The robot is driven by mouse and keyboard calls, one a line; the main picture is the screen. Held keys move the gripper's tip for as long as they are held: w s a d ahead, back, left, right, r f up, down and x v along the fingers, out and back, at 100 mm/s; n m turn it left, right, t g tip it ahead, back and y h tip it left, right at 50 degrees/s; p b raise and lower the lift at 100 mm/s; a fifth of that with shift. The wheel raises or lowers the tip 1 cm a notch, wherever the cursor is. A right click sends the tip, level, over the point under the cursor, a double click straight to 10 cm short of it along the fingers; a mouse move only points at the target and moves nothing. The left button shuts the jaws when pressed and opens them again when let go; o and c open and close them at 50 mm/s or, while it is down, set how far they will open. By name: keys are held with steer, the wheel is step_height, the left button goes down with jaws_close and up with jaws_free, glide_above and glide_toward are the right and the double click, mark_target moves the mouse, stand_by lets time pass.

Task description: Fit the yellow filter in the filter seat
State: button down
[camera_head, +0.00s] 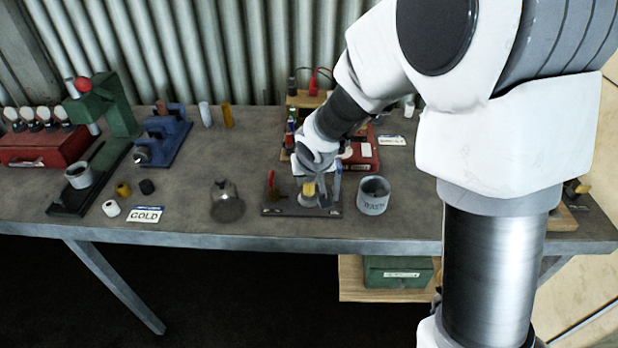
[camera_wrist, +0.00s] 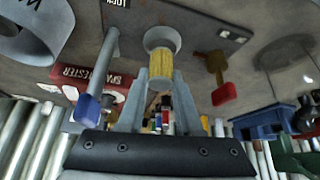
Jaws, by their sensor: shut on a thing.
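The yellow filter (camera_head: 309,188) is upright between the fingers of my gripper (camera_head: 318,186), above a dark base plate (camera_head: 272,210) at the table's front. In the wrist view my gripper (camera_wrist: 161,76) is shut on the yellow filter (camera_wrist: 162,64), with one grey finger on each side. A pale grey round cup, apparently the filter seat (camera_wrist: 161,35), is at the filter's far end. The filter meets or overlaps its rim; I cannot tell how deep it sits. A red-handled lever (camera_wrist: 218,75) and a blue-tipped lever (camera_wrist: 90,100) stand on either side.
A grey waste cup (camera_head: 373,196) stands close to the right of the plate. A glass dome (camera_head: 227,201) is to its left. Small white, yellow and black cylinders lie by a GOLD label (camera_head: 145,214). A red tester box (camera_head: 361,155) is behind. The table between dome and plate is clear.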

steer(key=shift+f+b, duration=0.8)
steer(key=shift+b, duration=0.25)
stand_by(0.4)
stand_by(0.5)
steer(key=shift+c, duration=0.6)
jaws_free()
steer(key=shift+r, duration=0.1)
steer(key=shift+r+p, duration=2.65)
steer(key=shift+r, duration=0.85)
steer(key=shift+f, duration=0.1)
